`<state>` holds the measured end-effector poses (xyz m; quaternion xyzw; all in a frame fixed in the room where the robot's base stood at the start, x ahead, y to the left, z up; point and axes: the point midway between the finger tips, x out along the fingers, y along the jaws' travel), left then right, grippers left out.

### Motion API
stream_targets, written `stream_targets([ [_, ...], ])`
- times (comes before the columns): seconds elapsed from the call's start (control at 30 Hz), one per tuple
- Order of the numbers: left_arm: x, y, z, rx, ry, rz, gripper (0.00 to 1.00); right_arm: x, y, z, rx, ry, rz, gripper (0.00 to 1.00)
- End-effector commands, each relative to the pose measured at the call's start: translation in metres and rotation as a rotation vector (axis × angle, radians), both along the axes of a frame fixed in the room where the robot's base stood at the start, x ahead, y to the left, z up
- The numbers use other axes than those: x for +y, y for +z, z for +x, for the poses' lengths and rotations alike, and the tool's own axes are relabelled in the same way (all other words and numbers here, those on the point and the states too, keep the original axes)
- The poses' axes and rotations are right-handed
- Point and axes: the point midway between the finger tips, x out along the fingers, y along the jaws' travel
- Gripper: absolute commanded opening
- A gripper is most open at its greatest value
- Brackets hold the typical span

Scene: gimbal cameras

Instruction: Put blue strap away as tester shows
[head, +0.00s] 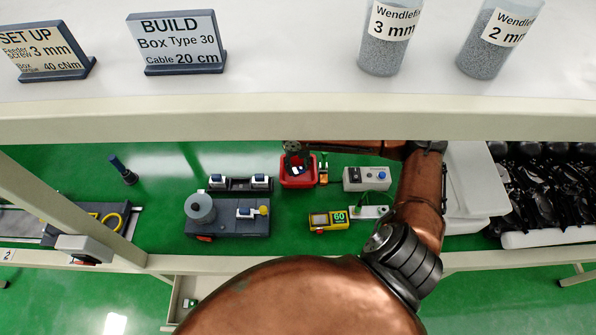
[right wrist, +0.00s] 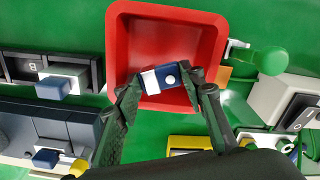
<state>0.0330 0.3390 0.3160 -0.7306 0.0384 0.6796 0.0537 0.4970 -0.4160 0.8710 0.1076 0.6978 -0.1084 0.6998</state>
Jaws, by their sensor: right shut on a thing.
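My right gripper (right wrist: 161,84) is shut on a small blue-and-white piece with a white round spot, which looks like the blue strap (right wrist: 172,76). It holds the piece over or inside a red tray (right wrist: 208,42); I cannot tell whether the piece touches the tray floor. In the head view the right gripper (head: 296,157) is above the same red tray (head: 299,184), partly hiding it. My left gripper is not in view.
A dark rack with two blue-and-white pieces (head: 240,184) and a grey fixture (head: 229,222) stand left of the tray. White bins (head: 470,185) and a heap of black parts (head: 550,185) are at right. A shelf (head: 300,115) with signs and jars crosses above.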

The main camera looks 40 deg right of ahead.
Motion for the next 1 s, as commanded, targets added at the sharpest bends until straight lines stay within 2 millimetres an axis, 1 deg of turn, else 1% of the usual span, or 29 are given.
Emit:
stream_targets([
  [0.03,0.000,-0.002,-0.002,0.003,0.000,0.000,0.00,-0.002,-0.006,0.003,0.000,-0.001,0.001,0.17],
  [0.27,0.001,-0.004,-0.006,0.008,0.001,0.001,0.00,-0.009,-0.017,0.009,0.001,-0.002,0.000,0.17],
  [0.4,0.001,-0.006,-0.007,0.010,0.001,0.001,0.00,-0.009,-0.038,0.008,0.004,0.000,0.002,0.17],
  [0.5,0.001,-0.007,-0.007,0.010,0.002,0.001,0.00,-0.010,-0.047,0.009,0.001,0.000,0.000,0.17],
  [0.73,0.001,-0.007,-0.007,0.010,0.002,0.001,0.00,-0.010,-0.047,0.009,-0.001,0.001,0.000,0.17],
  [0.87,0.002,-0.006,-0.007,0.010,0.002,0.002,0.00,-0.010,-0.050,0.009,0.000,0.001,-0.001,0.17],
  [0.9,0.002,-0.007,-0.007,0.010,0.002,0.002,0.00,-0.010,-0.050,0.009,0.000,0.001,-0.001,0.39],
  [1.0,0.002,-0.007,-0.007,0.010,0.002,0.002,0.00,-0.010,-0.050,0.009,0.000,0.001,-0.001,0.46],
])
